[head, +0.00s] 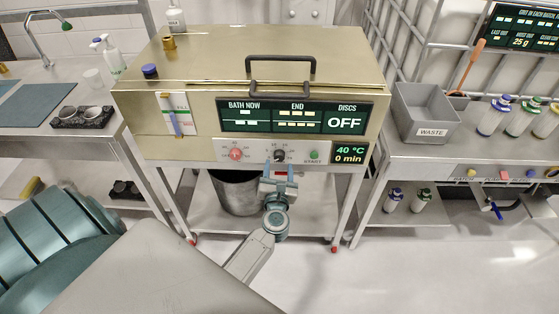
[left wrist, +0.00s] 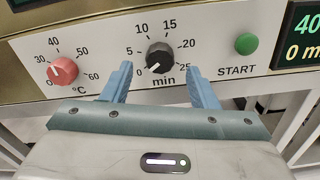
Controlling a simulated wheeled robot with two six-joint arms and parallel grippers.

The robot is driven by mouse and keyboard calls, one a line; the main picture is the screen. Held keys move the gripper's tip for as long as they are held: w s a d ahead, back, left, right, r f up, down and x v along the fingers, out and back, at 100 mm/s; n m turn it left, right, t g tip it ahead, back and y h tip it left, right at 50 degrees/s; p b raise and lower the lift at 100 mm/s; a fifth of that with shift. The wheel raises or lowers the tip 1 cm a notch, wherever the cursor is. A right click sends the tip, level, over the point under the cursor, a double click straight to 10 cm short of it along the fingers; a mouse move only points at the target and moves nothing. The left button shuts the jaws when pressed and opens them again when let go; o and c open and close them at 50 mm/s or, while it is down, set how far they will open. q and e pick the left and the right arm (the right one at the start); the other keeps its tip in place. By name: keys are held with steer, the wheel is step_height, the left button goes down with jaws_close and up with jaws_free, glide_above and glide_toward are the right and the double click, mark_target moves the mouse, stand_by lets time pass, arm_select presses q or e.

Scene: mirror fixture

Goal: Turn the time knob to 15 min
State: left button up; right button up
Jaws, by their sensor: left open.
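The black time knob (left wrist: 160,57) sits on the bath's front panel, in a scale marked in min. Its white pointer mark is at lower left, towards 0. In the head view the knob (head: 279,155) is small, just above my left gripper (head: 279,171). My left gripper is open. In the left wrist view its blue fingers (left wrist: 160,75) stand on either side of the knob's lower part, with gaps; I cannot tell their depth to the panel. The small display (head: 350,153) reads 40 °C and 0 min. My right gripper is not in view.
A red temperature knob (left wrist: 62,71) is left of the time knob, and a green START button (left wrist: 246,43) is right of it. The large display (head: 290,116) shows OFF under DISCS. A grey WASTE bin (head: 425,112) stands on the right bench.

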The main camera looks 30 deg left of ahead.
mark_target(279, 159)
arm_select(q)
steer(key=shift+x, duration=1.55)
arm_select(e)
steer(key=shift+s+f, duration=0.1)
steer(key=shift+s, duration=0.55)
arm_select(q)
steer(key=shift+c, duration=0.2)
steer(key=c, duration=0.9)
steer(key=shift+c, duration=0.2)
steer(key=shift+p, duration=0.3)
